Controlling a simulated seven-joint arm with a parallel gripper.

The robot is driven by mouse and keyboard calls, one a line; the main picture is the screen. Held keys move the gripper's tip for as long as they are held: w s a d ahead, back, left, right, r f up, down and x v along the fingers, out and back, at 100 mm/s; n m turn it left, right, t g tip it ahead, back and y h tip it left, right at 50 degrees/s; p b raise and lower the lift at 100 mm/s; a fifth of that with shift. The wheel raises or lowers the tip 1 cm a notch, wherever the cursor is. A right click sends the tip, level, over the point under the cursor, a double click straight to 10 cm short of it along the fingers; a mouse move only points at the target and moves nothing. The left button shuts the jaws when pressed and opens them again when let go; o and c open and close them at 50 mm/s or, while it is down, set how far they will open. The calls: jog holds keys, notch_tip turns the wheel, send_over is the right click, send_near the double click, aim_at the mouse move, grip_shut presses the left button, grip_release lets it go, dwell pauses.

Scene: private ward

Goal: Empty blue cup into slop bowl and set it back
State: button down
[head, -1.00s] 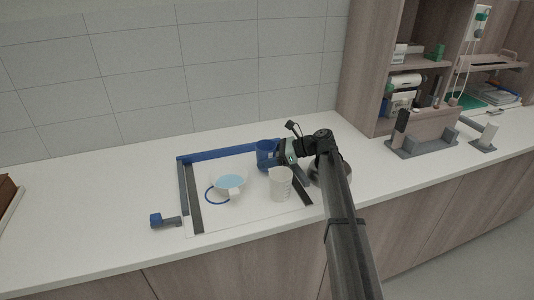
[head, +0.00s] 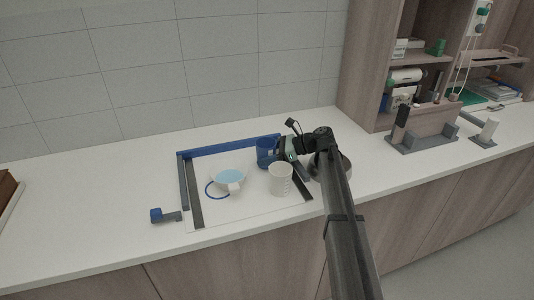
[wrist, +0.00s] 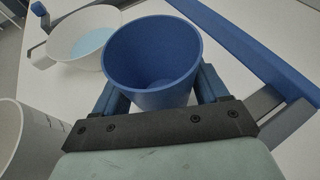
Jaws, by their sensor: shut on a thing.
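The blue cup (head: 266,153) is upright in my gripper (head: 283,151), near the back right of the framed area. In the wrist view the blue cup (wrist: 152,55) sits between the two fingers (wrist: 160,95), which are shut on it. I look into its open top; whether its paler bottom is liquid I cannot tell. A white bowl (head: 229,178) with pale blue liquid, seemingly the slop bowl, stands to the cup's left and nearer the front. The bowl also shows at the upper left of the wrist view (wrist: 66,38), apart from the cup.
A white measuring cup (head: 281,180) stands close in front of the blue cup. A blue and grey frame (head: 184,172) edges the area. A round grey thing (head: 345,168) is partly hidden behind my arm. The counter at left is mostly clear; a grey holder (head: 422,140) stands right.

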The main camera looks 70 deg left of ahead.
jog(key=shift+f, duration=0.1)
grip_release()
dwell(0.3)
jog(key=shift+v, duration=4.5)
